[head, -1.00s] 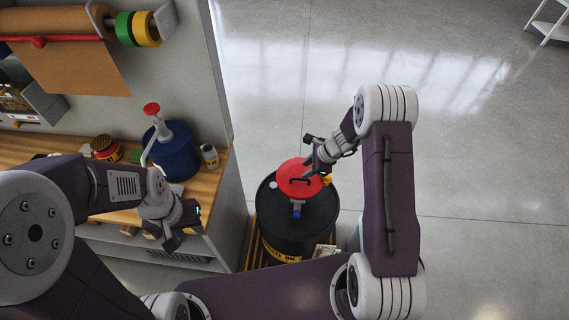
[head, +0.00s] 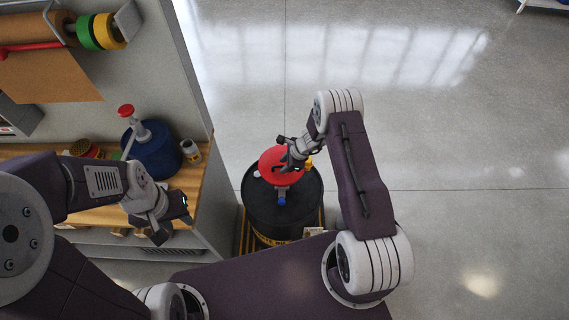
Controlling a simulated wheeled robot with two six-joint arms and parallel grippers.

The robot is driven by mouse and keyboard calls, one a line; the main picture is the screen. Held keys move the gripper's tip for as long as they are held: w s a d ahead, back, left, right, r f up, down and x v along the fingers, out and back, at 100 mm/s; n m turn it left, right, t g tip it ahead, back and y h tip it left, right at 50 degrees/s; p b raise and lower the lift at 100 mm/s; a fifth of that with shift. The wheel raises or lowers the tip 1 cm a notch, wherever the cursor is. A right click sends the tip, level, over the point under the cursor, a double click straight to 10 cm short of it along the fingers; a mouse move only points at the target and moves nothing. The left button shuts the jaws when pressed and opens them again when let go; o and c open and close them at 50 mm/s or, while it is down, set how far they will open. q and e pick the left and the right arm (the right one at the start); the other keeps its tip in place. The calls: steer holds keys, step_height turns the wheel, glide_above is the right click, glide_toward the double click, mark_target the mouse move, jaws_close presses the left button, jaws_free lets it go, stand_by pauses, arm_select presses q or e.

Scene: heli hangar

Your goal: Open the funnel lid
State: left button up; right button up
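The red funnel lid (head: 272,172) lies flat on top of a black drum (head: 262,212) in the middle of the head view. A blue fitting (head: 281,198) shows at its front edge and a yellow part (head: 308,164) at its right. My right gripper (head: 285,157) is over the lid's right part, at or just above its surface. It covers part of the lid, and I cannot tell whether its fingers are open or touch the lid. My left gripper (head: 175,222) is open and empty in front of the workbench, left of the drum.
A wooden workbench (head: 200,172) stands at the left with a blue pump container (head: 155,155) and a small can (head: 191,151). The drum stands on a yellow-edged base (head: 243,238) beside the bench end.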

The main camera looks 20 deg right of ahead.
steer(key=shift+a, duration=0.2)
steer(key=c, duration=0.5)
jaws_close()
steer(key=shift+d, duration=0.1)
stand_by(0.5)
